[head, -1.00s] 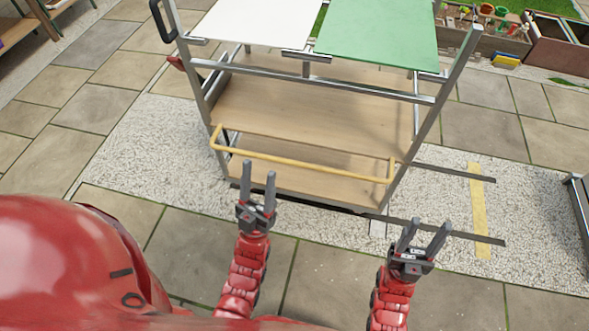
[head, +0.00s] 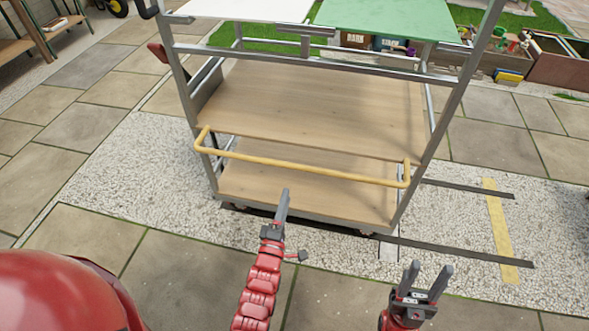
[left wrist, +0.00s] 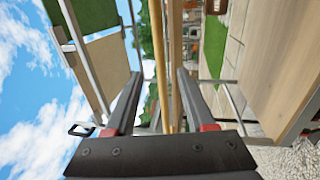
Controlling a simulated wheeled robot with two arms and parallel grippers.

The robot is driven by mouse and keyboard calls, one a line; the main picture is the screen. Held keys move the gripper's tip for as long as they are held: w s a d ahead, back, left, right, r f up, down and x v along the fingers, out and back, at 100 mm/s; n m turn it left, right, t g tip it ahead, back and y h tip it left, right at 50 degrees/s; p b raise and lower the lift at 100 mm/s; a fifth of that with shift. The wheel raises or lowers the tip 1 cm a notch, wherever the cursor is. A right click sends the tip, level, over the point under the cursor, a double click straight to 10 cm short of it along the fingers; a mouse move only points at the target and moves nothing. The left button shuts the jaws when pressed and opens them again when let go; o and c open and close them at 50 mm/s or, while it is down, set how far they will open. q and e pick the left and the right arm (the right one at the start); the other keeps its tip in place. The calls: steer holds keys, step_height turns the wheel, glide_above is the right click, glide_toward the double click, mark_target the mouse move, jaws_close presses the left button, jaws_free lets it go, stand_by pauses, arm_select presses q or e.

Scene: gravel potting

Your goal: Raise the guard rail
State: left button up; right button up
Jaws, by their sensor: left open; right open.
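The guard rail is a yellow bar (head: 300,169) with bent ends, hanging low across the front of a metal cart. In the left wrist view the rail (left wrist: 159,60) runs between my open fingers as seen, but I cannot tell its depth from them. My left gripper (head: 283,200) is turned edge-on in the head view, its tips just below and in front of the rail's middle, apart from it in the picture. It also shows in the left wrist view (left wrist: 158,100), open and empty. My right gripper (head: 427,278) is open and empty, lower right of the rail.
The cart has wooden shelves (head: 310,105), grey posts, and white and green top panels (head: 390,18). Dark strips (head: 450,250) and a yellow strip (head: 499,230) lie on the gravel to the right. Paving is clear in front. Planters (head: 560,60) stand at the back right.

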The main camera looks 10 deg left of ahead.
mark_target(294, 167)
arm_select(q)
steer(key=w, duration=0.3)
steer(key=w+r+b, duration=0.1)
steer(key=w, duration=0.3)
steer(key=w+r, duration=0.1)
steer(key=w, duration=0.3)
steer(key=shift+w+r+b, duration=0.1)
steer(key=shift+w+b, duration=0.05)
steer(key=shift+b, duration=0.2)
jaws_close()
stand_by(0.7)
